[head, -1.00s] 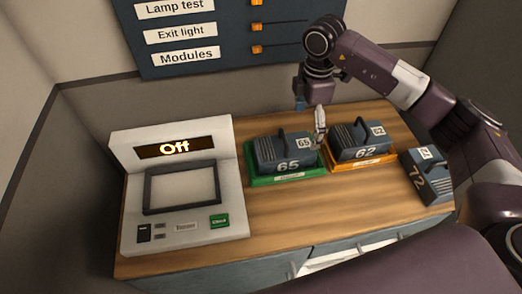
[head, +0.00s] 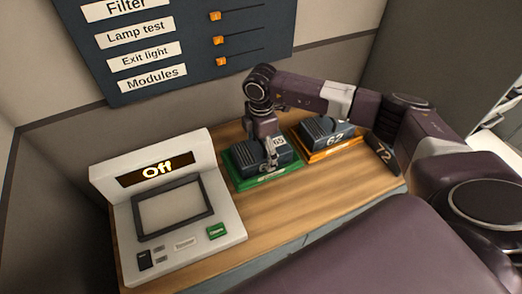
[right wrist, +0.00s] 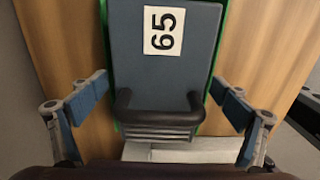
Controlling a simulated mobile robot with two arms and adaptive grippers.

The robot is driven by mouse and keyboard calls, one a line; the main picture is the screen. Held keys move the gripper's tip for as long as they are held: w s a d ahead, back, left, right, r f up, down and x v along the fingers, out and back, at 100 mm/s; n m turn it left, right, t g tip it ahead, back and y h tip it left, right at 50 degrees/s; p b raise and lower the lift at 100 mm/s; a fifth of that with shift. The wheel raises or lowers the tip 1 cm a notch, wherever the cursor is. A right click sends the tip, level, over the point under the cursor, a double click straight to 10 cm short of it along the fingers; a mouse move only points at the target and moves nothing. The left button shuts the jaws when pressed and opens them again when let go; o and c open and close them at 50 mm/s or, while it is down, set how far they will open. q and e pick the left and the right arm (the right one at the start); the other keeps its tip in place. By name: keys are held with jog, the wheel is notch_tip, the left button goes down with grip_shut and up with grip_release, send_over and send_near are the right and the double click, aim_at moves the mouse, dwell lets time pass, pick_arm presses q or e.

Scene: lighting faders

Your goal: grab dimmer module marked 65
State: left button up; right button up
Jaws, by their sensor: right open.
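The dimmer module marked 65 (head: 248,156) sits in a green tray (head: 287,183) on the wooden counter. In the head view my right gripper (head: 272,158) is over it and partly hides it. In the right wrist view the module (right wrist: 185,75) lies with its 65 label up and its black handle (right wrist: 160,110) near the bottom middle. My right gripper (right wrist: 160,100) is open, one finger on each side of the module, with gaps between. My left gripper is not in view.
The module marked 62 (head: 325,132) sits in an orange tray (head: 318,157) to the right. The module marked 72 (head: 382,153) stands beyond it, partly behind my arm. A white console reading Off (head: 222,200) stands to the left. A fader panel (head: 190,75) hangs on the wall behind.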

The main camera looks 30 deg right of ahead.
jog(key=c, duration=2.1)
jog(key=shift+w+d, duration=0.1)
jog(key=shift+w, duration=0.05)
jog(key=shift+c, duration=0.4)
